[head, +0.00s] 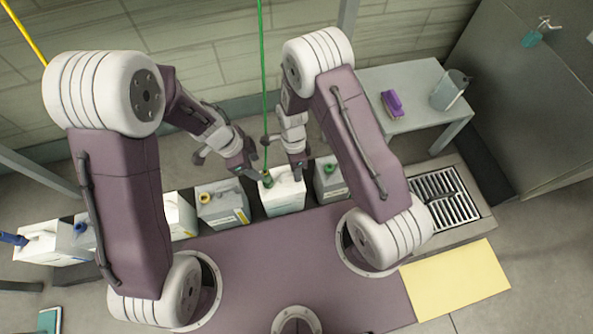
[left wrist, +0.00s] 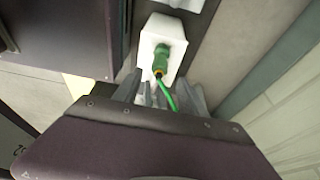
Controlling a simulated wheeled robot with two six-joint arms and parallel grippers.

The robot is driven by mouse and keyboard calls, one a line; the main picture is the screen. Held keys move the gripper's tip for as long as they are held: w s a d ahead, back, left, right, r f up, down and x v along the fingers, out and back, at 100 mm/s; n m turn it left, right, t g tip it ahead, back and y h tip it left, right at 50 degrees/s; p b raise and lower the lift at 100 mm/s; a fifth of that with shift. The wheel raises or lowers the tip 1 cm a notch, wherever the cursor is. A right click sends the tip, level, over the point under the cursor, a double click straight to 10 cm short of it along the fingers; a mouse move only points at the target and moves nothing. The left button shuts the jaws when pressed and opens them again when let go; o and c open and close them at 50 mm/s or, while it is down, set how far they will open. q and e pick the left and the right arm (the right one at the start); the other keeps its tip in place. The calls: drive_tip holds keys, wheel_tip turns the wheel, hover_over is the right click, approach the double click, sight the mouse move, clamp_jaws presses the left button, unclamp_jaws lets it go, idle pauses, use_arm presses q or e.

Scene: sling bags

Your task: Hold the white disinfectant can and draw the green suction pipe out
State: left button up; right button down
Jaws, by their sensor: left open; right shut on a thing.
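The white disinfectant can (head: 284,198) stands upright in the row of cans, with a green cap (head: 268,177) on top. The green suction pipe (head: 264,95) rises from the cap and runs up out of the head view. My right gripper (head: 299,173) is shut on the top of the can, at its right side. My left gripper (head: 258,172) is open close to the left of the cap. In the left wrist view, the can (left wrist: 178,28), its green cap (left wrist: 161,57) and the pipe (left wrist: 168,96) show beyond the fingers. I cannot tell whether the fingers touch the pipe.
Another can (head: 329,184) with a green cap stands just right. A grey can (head: 222,207) with a yellow cap stands left, with more cans beyond. A side table (head: 415,75) holds a purple brush (head: 391,103) and a jug (head: 449,90). A drain grate (head: 445,200) lies right.

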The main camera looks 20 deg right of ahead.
sight(263, 173)
use_arm(q)
drive_tip(key=x, duration=0.7)
drive_tip(key=shift+d+f, duration=0.1)
drive_tip(key=shift+f, duration=0.3)
clamp_jaws()
wheel_tip(263, 173, up, 22)
idle(3.3)
drive_tip(key=shift+f, duration=0.1)
use_arm(e)
drive_tip(key=c, duration=1.3)
unclamp_jaws()
wheel_tip(263, 173, up, 12)
drive_tip(key=w, duration=0.2)
drive_tip(key=shift+w, duration=0.15)
